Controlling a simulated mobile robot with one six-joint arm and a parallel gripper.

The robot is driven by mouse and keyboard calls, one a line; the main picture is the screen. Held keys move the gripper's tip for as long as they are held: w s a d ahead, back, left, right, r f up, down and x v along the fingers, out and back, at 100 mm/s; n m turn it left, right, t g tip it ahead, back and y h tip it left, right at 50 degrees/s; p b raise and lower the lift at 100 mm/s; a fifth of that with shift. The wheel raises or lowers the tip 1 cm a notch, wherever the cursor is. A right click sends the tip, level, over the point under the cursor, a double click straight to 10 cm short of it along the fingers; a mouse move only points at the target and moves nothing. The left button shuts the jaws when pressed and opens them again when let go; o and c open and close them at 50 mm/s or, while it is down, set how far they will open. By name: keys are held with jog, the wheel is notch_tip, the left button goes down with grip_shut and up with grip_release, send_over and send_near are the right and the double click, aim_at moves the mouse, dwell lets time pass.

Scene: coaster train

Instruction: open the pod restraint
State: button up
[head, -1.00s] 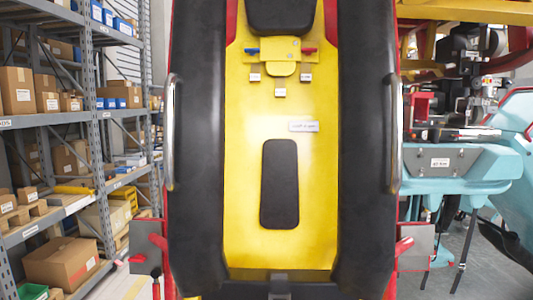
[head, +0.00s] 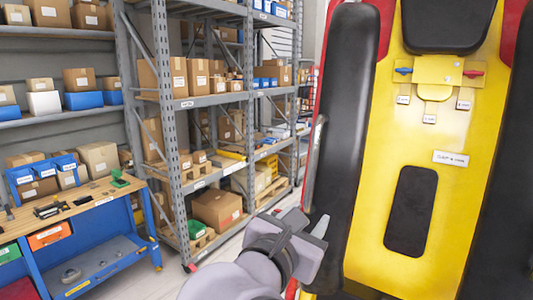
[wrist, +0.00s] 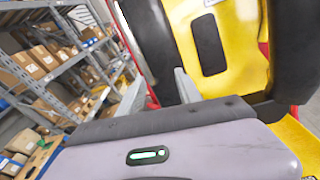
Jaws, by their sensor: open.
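The pod (head: 440,130) has a yellow back panel with a black head pad (head: 450,25) and a black lower pad (head: 411,212). Long black padded bars, which look like the restraint (head: 345,110), run down both sides; the right one is cut off. My gripper (head: 308,222) is open and empty, low and left of the pod. In the wrist view its fingers (wrist: 158,92) point toward the left black bar; contact cannot be told.
Grey shelves (head: 172,120) with cardboard boxes stand left of the pod. A blue workbench (head: 95,262) with a wooden top is at the lower left. Floor shows between bench and shelves.

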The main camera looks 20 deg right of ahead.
aim_at(312, 167)
notch_tip(312, 167, up, 4)
jog(key=w+a+n+t, duration=0.2)
jog(key=a+n, duration=0.1)
jog(key=x, duration=1.7)
jog(key=shift+w+d+f, duration=0.1)
jog(key=shift+d+f, duration=0.2)
jog(key=shift+d, duration=0.05)
grip_shut()
